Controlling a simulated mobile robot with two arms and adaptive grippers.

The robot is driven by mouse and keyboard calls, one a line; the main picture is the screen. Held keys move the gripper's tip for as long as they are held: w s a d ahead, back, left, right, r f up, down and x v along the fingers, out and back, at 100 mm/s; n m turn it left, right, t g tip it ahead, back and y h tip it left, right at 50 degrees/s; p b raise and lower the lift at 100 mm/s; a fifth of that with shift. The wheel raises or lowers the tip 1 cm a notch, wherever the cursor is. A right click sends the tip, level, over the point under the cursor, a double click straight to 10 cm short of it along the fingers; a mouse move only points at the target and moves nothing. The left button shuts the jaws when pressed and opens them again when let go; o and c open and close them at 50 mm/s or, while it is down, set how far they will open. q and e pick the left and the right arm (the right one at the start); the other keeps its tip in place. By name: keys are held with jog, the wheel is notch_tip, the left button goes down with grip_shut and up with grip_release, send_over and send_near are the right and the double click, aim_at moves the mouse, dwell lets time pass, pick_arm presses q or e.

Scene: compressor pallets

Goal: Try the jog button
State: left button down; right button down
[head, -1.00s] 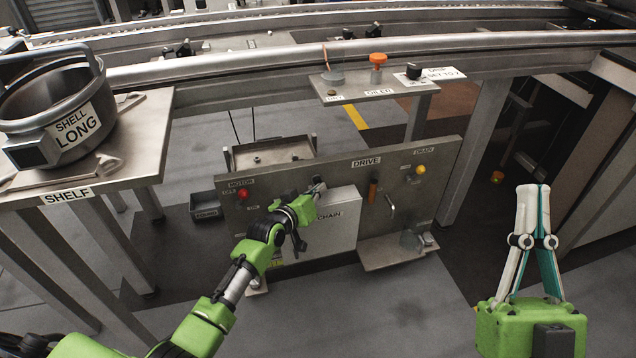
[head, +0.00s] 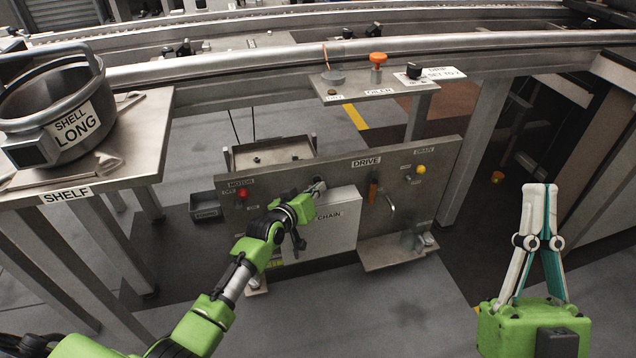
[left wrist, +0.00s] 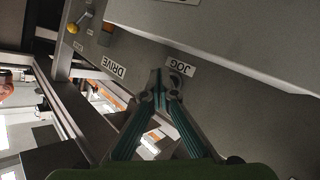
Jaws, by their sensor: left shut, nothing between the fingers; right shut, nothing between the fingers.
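The drive panel (head: 345,170) stands low under the rail, with DRIVE, MOTOR and DRAIN labels. In the left wrist view the JOG label (left wrist: 181,67) is on the panel face, just beyond the fingertips of my left gripper (left wrist: 164,80). A small dark round part, perhaps the jog button (left wrist: 175,83), shows beside the tips; I cannot tell whether they touch it. In the head view my left gripper (head: 318,186) is shut and empty at the panel, above the chain cover (head: 335,222), and hides the button. My right gripper (head: 540,192) is shut and empty, pointing up at the right.
The shelf (head: 150,165) holds a pot labelled SHELL LONG (head: 70,115). The oiler ledge (head: 350,95) projects above the panel.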

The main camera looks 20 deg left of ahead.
pick_arm(q)
jog(key=shift+w+a, duration=0.2)
jog(key=shift+w, duration=0.05)
pick_arm(e)
jog(key=shift+s+r+t, duration=0.3)
jog(key=shift+s+r, duration=0.1)
jog(key=shift+s, duration=0.1)
dwell(0.6)
pick_arm(q)
jog(key=shift+s+d, duration=0.1)
jog(key=shift+s+d+p, duration=0.45)
jog(key=shift+s+p, duration=0.25)
jog(key=shift+p, duration=0.1)
pick_arm(e)
jog(key=w+f+g+h, duration=0.1)
jog(key=w+f+g, duration=0.4)
jog(key=w+f, duration=0.1)
jog(key=shift+a+f+h, duration=0.15)
jog(key=shift+f+h, duration=0.15)
jog(key=shift+f, duration=0.3)
